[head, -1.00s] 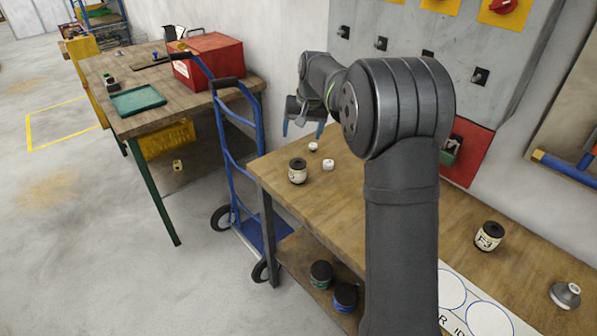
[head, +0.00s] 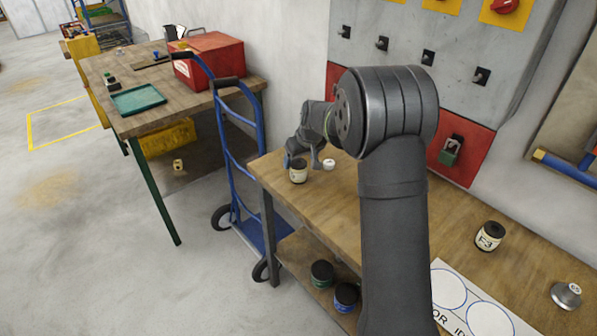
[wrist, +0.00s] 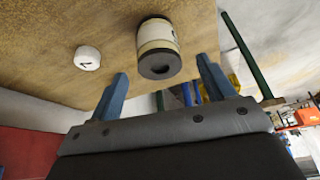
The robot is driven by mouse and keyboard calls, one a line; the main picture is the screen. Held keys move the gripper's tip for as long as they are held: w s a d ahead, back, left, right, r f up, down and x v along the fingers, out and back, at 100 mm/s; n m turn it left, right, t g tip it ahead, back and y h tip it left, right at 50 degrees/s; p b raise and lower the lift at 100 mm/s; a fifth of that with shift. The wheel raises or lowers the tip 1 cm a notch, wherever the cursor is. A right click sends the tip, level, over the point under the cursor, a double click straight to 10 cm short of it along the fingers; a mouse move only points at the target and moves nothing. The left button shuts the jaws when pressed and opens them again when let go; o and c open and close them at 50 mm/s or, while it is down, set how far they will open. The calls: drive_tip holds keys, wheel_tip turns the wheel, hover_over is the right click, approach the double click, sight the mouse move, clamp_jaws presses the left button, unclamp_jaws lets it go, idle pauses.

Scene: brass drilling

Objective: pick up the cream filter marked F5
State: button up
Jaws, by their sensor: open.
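A cream filter (head: 298,175) with a dark top stands upright near the far left corner of the wooden bench. Its marking is too small to read in the head view. In the wrist view the cream filter (wrist: 158,38) shows its dark, holed top toward me, with no readable mark. My gripper (head: 302,159) is open and empty, close by the filter. In the wrist view, my gripper's blue fingers (wrist: 163,76) are spread to either side of it, the filter lying ahead between their lines. A second cream filter, marked F-3 (head: 489,238), stands upright at the right.
A small white cap (head: 328,164) sits just right of the near filter; it shows in the wrist view (wrist: 87,58). A metal knob-like piece (head: 566,295) and a white card with circles (head: 455,302) lie at the right. A blue hand truck (head: 228,150) stands beside the bench.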

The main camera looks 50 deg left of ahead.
drive_tip(key=shift+x, duration=3.55)
drive_tip(key=shift+d, duration=0.1)
drive_tip(key=c, duration=1.1)
